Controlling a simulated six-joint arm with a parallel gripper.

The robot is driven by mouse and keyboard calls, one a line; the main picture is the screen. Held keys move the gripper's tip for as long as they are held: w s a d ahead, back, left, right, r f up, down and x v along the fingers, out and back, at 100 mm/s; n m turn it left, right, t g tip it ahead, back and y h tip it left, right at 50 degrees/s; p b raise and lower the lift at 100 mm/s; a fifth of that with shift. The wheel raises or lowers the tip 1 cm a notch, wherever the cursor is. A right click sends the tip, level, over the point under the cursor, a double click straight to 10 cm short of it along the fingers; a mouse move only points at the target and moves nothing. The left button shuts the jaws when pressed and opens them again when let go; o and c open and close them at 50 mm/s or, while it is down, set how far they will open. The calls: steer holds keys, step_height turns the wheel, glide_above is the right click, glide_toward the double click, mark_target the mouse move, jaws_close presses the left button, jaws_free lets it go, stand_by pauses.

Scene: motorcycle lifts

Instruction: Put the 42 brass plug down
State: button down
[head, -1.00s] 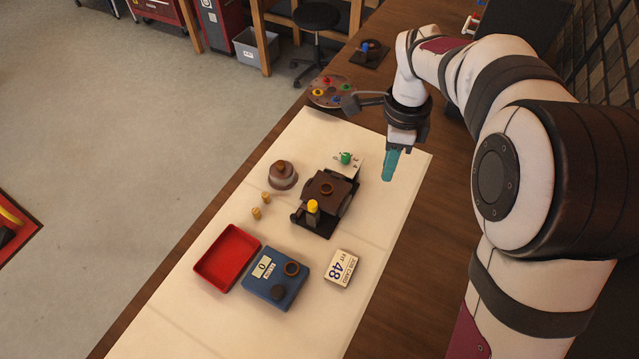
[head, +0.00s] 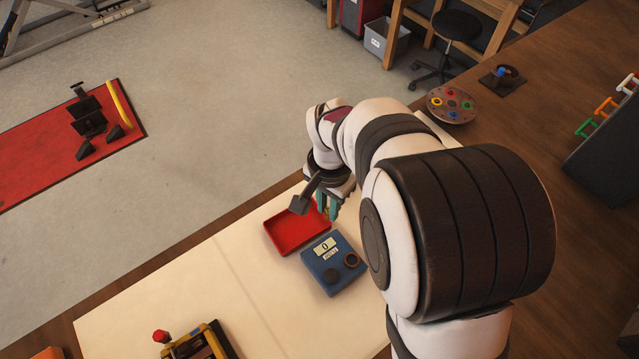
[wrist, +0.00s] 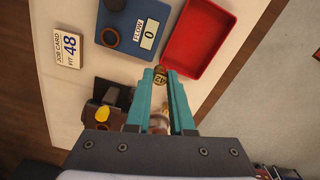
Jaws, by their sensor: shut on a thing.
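My gripper (wrist: 160,74) is shut on the brass plug marked 42 (wrist: 160,83), whose end shows between the teal fingertips in the wrist view. In the head view my gripper (head: 328,207) hangs by the right end of the red tray (head: 287,239) and the back of the blue flow gauge (head: 345,284); the plug is hidden there. In the wrist view the red tray (wrist: 188,58) lies ahead to the right and the gauge (wrist: 116,22) to the left. The gauge display reads 0. The red tray looks empty. The job card (wrist: 69,47) reads FIT 48.
A dark fixture with a yellow knob (wrist: 101,113) stands left of my fingers in the wrist view. A yellow and black device with a red knob (head: 199,343) is at the head view's bottom. The pale mat (head: 185,290) left of the tray is clear.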

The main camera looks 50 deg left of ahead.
steer(key=s+a+f, duration=0.3)
steer(key=s+a, duration=0.1)
steer(key=shift+a+f, duration=0.4)
steer(key=shift+s+a+f, duration=0.1)
steer(key=shift+f, duration=1)
steer(key=shift+s+a+f, duration=0.1)
steer(key=shift+f, duration=0.95)
steer(key=shift+f, duration=0.1)
steer(key=c, duration=0.8)
jaws_free()
